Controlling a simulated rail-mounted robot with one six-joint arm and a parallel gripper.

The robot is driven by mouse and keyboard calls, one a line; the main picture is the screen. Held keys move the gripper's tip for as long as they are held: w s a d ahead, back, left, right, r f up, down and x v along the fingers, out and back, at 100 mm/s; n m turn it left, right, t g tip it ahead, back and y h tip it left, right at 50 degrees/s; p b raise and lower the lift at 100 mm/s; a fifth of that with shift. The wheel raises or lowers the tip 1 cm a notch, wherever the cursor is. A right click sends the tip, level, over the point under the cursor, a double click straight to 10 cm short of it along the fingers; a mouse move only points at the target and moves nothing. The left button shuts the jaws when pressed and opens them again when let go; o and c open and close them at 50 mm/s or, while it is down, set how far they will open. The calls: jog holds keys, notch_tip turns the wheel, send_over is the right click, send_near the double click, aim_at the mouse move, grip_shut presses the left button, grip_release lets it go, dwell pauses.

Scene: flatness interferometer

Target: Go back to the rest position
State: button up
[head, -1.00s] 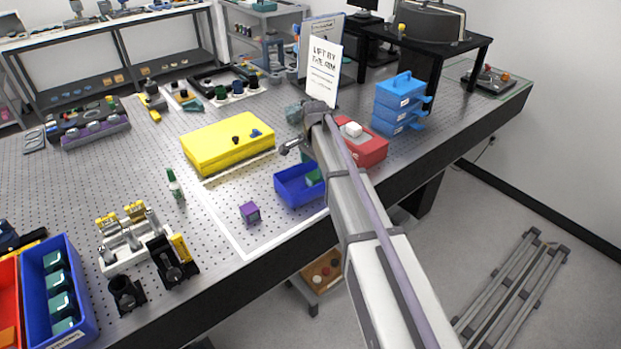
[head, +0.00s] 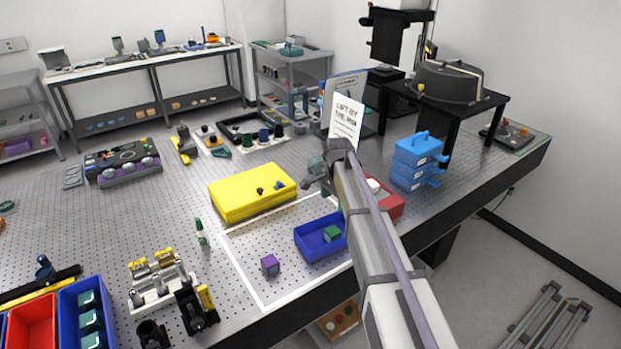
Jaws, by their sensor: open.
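My arm reaches in from the bottom right over the front edge of the perforated optical table. Its far end, with my gripper (head: 318,184), is beside the right end of the yellow case (head: 235,204), behind the blue tray. The gripper is small and partly hidden by my own wrist; nothing is seen held in it. The blue tray (head: 308,248) stands in the white-outlined area with a green cube (head: 332,234) in it. A purple cube (head: 270,265) sits on the table left of the tray.
A red box (head: 391,204) is partly behind my arm. Blue stacked drawers (head: 417,160) and a sign (head: 346,118) stand nearby. A small green-and-white bottle (head: 201,233), an optical assembly (head: 160,284) and a blue bin (head: 70,297) are at left. Bare table lies between them.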

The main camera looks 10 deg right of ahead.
jog(key=s+f+n+b, duration=0.2)
jog(key=s+n, duration=0.4)
jog(key=s, duration=0.8)
jog(key=s+f+n+b, duration=0.3)
jog(key=s+n, duration=0.3)
jog(key=s, duration=0.9)
jog(key=shift+s, duration=0.3)
